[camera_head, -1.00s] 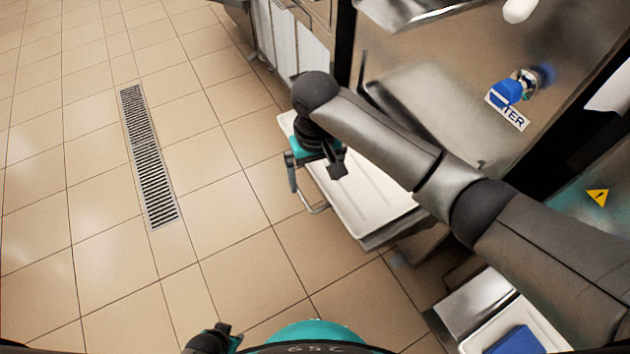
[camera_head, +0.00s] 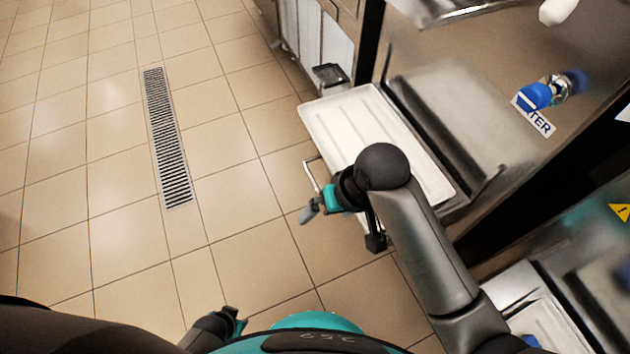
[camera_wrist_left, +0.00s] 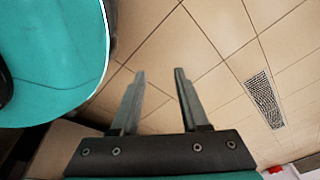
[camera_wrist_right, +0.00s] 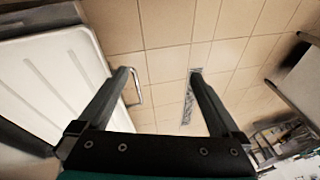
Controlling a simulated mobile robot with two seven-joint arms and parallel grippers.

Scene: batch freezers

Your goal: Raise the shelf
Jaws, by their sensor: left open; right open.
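A white tray (camera_head: 350,125) lies on a low steel shelf at the front of the freezer; its rim covers most of the shelf. A thin metal loop (camera_head: 312,172) sticks out from the shelf's left side. My right gripper (camera_head: 309,212) is open and empty, beside the tray's near-left edge. In the right wrist view, the tray (camera_wrist_right: 45,75) is left of my open fingers (camera_wrist_right: 158,74), and the loop (camera_wrist_right: 138,90) shows just beyond the left finger. My left gripper (camera_wrist_left: 159,74) is open and empty over the floor; contact between right fingers and loop cannot be told.
A second freezer's steel tray area (camera_head: 510,285) is at lower right. Tiled floor with a drain grate (camera_head: 168,140) lies clear at left.

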